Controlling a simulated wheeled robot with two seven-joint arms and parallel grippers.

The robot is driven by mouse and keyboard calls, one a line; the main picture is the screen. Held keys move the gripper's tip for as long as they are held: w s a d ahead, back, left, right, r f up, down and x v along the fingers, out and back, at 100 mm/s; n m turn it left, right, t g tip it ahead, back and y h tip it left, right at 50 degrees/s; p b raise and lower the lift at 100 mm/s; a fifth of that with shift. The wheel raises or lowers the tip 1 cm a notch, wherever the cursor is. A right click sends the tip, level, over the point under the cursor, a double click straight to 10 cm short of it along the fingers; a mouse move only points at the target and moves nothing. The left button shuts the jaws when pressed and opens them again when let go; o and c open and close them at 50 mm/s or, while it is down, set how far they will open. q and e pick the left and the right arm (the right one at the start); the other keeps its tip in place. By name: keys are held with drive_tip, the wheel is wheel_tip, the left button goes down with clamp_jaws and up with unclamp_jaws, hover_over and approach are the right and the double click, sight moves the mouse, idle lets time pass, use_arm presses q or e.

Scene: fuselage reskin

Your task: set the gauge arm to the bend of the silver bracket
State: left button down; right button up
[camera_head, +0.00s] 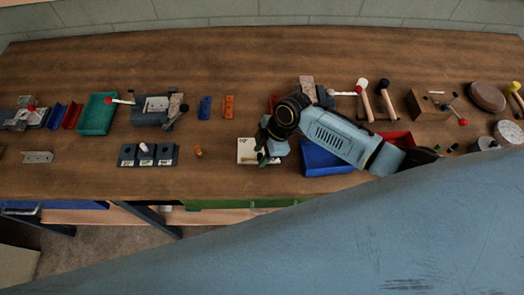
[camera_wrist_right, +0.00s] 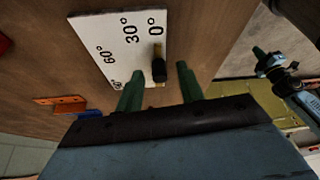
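The silver bracket (camera_head: 37,157) lies on the bench at the far left in the head view; its bend is too small to read. The white gauge plate (camera_head: 246,146) lies right of the middle; in the right wrist view the plate (camera_wrist_right: 105,42) shows 0°, 30°, 60° and 90° marks. The gauge arm's black knob (camera_wrist_right: 158,70) stands near the 0° mark. My right gripper (camera_wrist_right: 159,85) is open, its green fingers apart at the plate, the knob seen between them. What looks like my left gripper (camera_wrist_right: 268,62) shows at the right wrist view's edge; its opening is unclear.
A dark block with labelled slots (camera_head: 131,161) and an orange peg (camera_head: 198,151) lie left of the gauge. A blue bin (camera_head: 322,163) stands right of it. An orange block (camera_head: 229,107) and teal tray (camera_head: 97,115) lie behind.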

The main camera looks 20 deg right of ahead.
clamp_jaws()
